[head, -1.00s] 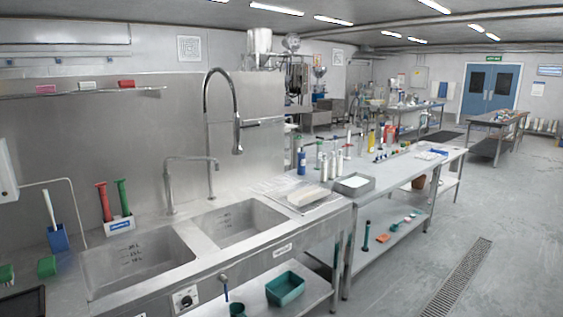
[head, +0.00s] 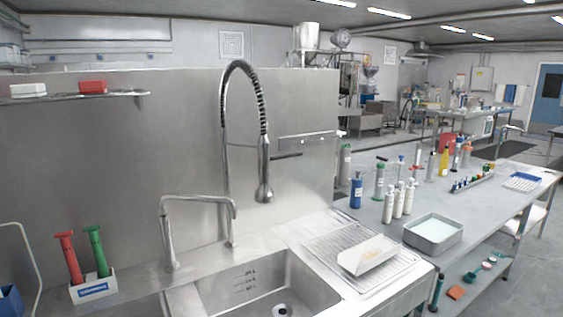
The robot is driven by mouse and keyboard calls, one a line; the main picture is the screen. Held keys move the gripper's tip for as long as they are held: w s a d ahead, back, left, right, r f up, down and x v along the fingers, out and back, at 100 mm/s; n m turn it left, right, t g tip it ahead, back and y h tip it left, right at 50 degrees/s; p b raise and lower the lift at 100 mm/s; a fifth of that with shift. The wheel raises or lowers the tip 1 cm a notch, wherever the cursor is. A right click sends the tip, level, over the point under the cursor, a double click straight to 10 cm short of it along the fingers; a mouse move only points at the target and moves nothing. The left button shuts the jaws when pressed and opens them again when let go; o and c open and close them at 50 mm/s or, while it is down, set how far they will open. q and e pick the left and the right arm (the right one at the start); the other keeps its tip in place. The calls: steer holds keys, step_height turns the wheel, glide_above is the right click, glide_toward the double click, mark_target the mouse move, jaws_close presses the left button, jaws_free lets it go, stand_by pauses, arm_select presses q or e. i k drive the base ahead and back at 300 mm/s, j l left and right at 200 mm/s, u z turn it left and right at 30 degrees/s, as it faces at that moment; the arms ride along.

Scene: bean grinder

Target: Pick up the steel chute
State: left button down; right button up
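A pale, trough-shaped piece, which looks like the steel chute (head: 368,256), lies on the wire drying rack (head: 325,243) to the right of the sink. It has a raised side and a brownish mark on its upper face. It sits near the front right end of the rack, and nothing covers it. Neither of my grippers shows in the head view.
The sink (head: 262,284) has a tall spring-hose tap (head: 228,150) behind it and a lower tap (head: 198,204) beside it. A grey tray (head: 433,248) stands right of the rack. Several bottles, including a blue one (head: 356,190), stand behind. Floor shows at the far right.

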mark_target(360, 258)
steer(key=i+u, duration=0.1)
steer(key=i, duration=0.35)
steer(key=i+l+u, duration=0.1)
steer(key=i, duration=0.4)
